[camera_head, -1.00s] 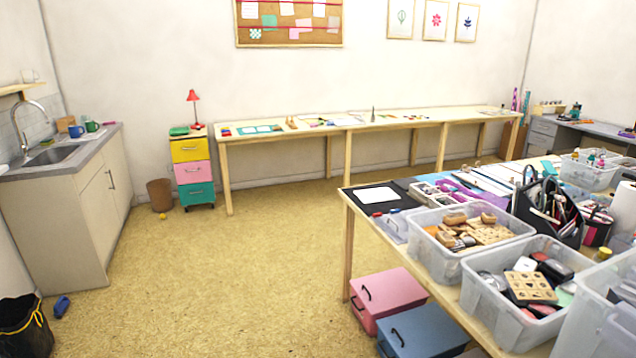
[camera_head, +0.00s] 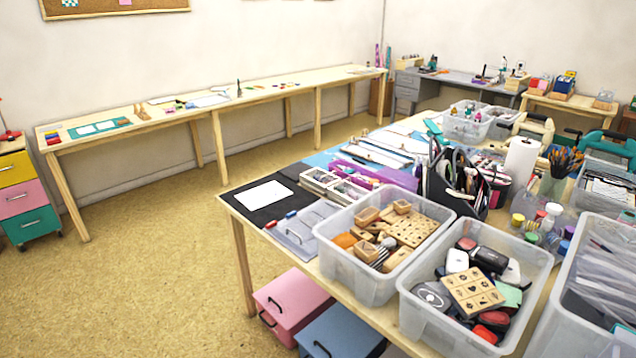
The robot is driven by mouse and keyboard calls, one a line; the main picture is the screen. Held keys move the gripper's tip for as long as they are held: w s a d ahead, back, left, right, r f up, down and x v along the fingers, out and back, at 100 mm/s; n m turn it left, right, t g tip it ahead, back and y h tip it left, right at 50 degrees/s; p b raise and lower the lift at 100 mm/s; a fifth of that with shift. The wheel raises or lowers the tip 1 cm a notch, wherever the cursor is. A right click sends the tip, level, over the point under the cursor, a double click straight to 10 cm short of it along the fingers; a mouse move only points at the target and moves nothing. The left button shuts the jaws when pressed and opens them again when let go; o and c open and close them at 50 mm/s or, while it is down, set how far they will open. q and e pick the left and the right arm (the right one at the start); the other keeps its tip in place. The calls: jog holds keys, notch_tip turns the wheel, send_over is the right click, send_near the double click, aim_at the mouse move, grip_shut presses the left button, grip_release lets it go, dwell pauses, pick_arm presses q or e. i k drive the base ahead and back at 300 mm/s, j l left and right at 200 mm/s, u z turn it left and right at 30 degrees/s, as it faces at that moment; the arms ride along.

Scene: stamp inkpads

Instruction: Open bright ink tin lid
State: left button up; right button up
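Neither of my grippers is in view. A clear plastic bin (camera_head: 440,326) stands near the front of the right-hand table. It holds a mix of small cases and pads: a round grey tin (camera_head: 430,295), red pieces (camera_head: 494,318), and black and white cases. A wooden stamp block (camera_head: 471,291) lies on top and hides part of them. I cannot tell which of these, if any, is the bright ink tin, or whether any lid is open.
A clear bin of wooden stamps (camera_head: 340,262) stands beside it. A black tool caddy (camera_head: 455,195) and paper roll (camera_head: 521,160) stand behind. A pink box (camera_head: 292,300) and blue box (camera_head: 340,333) sit under the table's edge.

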aim_at(304, 177)
jog(key=k+l, duration=0.1)
jog(key=i+j+z, duration=0.25)
jog(key=i+j, duration=0.25)
jog(key=j, duration=0.2)
jog(key=i+j+z, duration=0.15)
jog(key=j, duration=0.25)
jog(key=i+j+z, duration=0.1)
jog(key=i+j, duration=0.2)
jog(key=j, duration=0.15)
